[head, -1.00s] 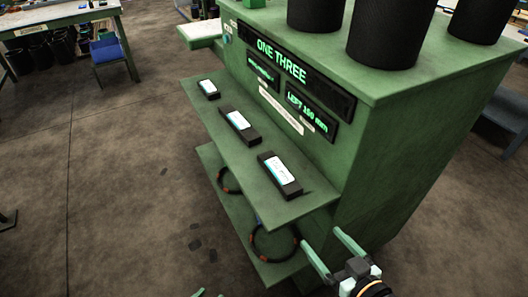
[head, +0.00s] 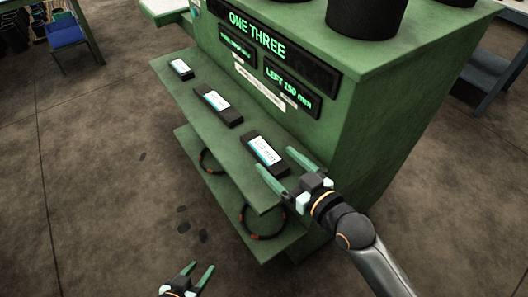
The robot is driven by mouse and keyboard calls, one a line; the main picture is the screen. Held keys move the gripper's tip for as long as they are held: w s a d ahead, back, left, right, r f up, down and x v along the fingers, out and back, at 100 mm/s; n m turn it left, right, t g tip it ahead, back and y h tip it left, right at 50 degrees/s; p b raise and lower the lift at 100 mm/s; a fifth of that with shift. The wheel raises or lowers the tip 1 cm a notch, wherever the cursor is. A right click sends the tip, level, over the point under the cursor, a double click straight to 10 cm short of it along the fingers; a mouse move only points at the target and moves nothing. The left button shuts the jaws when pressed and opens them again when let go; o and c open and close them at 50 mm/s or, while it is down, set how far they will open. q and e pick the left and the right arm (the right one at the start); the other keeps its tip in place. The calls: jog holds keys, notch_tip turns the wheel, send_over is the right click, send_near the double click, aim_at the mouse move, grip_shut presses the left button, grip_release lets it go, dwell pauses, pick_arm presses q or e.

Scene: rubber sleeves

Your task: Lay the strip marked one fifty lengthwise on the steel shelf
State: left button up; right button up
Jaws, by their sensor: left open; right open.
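Three black strips with white labels lie on the upper green ledge: a small one (head: 181,69) at the far end, a longer one (head: 218,108) in the middle and another (head: 264,151) at the near end. The near label ends in "mm", but I cannot read its number surely, nor the others. My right gripper (head: 276,161) is open, its fingers around or just above the near strip's right end; contact cannot be told. My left gripper (head: 202,266) is open and empty, low at the bottom edge. I cannot tell which surface is the steel shelf.
The green stand has displays reading "ONE THREE" (head: 257,22) and "LEFT 150 mm" (head: 288,88). Black rings (head: 262,236) sit at the lower ledge. Black cylinders (head: 366,14) stand on top.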

aim_at(268, 161)
jog(key=shift+f+x, duration=0.2)
jog(key=shift+x, duration=0.95)
jog(key=shift+f+x, duration=0.2)
jog(key=shift+x, duration=0.95)
jog(key=shift+s, duration=0.1)
grip_shut()
